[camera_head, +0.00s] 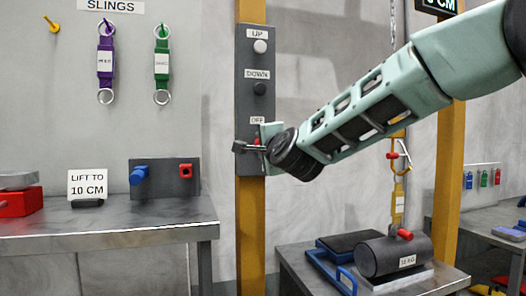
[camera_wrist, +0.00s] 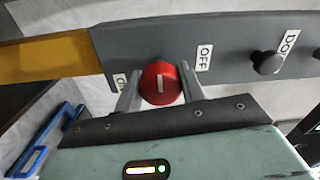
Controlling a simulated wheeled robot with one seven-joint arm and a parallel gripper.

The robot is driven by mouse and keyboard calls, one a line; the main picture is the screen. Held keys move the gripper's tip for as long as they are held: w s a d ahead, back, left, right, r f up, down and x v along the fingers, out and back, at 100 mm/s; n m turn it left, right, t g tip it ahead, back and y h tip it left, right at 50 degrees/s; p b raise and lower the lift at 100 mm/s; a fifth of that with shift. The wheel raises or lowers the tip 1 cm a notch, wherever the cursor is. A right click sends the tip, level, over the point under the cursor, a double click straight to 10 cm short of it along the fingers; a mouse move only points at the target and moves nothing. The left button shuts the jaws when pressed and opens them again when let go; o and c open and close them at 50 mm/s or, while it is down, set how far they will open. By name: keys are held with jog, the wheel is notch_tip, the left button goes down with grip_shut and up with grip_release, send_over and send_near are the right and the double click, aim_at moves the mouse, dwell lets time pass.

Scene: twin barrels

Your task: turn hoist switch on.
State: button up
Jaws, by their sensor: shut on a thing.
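The hoist switch is a round red knob (camera_wrist: 160,83) with a white line on its face. It sits on the grey control panel (camera_head: 256,52), between the OFF label (camera_wrist: 204,58) and a partly hidden label (camera_wrist: 120,83) that seems to read ON. The white line runs across the panel, pointing at neither label. My gripper (camera_wrist: 160,90) is shut on the knob, one finger on each side. In the camera_head view my gripper (camera_head: 251,147) reaches the panel just below OFF and hides most of the knob (camera_head: 257,141).
The UP button (camera_head: 260,46) and DOWN button (camera_head: 260,88) are above the switch. A dark weight (camera_head: 392,256) sits on the right table under the yellow sling (camera_head: 397,200). The left bench (camera_head: 120,228) holds a LIFT TO 10 CM sign (camera_head: 88,184).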

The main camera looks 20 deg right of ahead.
dwell(0.4)
jog(key=o, duration=1)
jog(key=shift+c, duration=0.2)
jog(key=s+p, duration=0.2)
jog(key=s, duration=1.5)
jog(key=shift+s+f, duration=0.2)
jog(key=shift+f, duration=0.1)
